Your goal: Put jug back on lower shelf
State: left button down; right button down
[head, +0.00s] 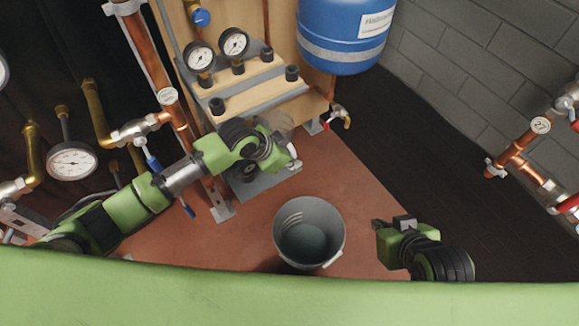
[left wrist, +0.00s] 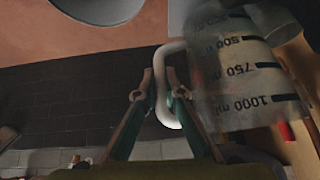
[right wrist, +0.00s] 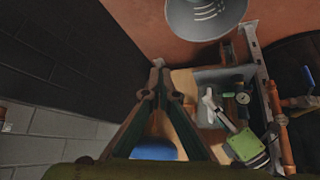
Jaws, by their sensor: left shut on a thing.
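The jug (left wrist: 240,75) is a clear measuring jug with dark volume marks and a white handle, large at the right of the left wrist view. My left gripper (left wrist: 157,85) is shut on its handle. In the head view my left gripper (head: 294,156) is over the lower shelf (head: 275,185), a grey plate low on the wooden stand; only a faint part of the clear jug (head: 282,121) shows behind the gripper. Whether the jug touches the shelf cannot be told. My right gripper (head: 380,227) is empty, right of the bucket; its fingertips meet in the right wrist view (right wrist: 159,68).
A grey bucket (head: 309,225) stands on the red-brown floor in front of the stand. A higher shelf (head: 262,88) with dark fittings and gauges is above. Copper pipes (head: 180,125) with valves run left of the shelf. A blue tank (head: 343,35) hangs at the back. Dark floor at right is clear.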

pick_arm(q)
jog(key=shift+f, duration=0.15)
jog(key=shift+f+b, duration=0.65)
jog(key=shift+b, duration=0.25)
jog(key=shift+f+b, duration=0.45)
jog(key=shift+b, duration=0.15)
pick_arm(e)
jog(key=w+a+r+t+y, duration=0.2)
jog(key=w+a+r+t, duration=0.3)
jog(key=w+r+t, duration=0.45)
pick_arm(q)
jog(key=shift+f+b, duration=0.45)
jog(key=shift+b, duration=0.2)
jog(key=shift+w+a+f+b, duration=0.25)
jog(key=shift+w+b, duration=0.1)
jog(key=shift+b, duration=0.35)
pick_arm(e)
notch_tip(320, 180, up, 16)
jog(key=w+a+t+y, duration=0.1)
jog(key=a+t+y, duration=0.1)
jog(key=t, duration=0.4)
jog(key=shift+w+r+n+y, duration=0.2)
jog(key=shift+w+n+y, duration=0.2)
jog(key=shift+y, duration=0.1)
pick_arm(q)
jog(key=shift+f, duration=0.1)
pick_arm(e)
jog(key=shift+f, duration=0.1)
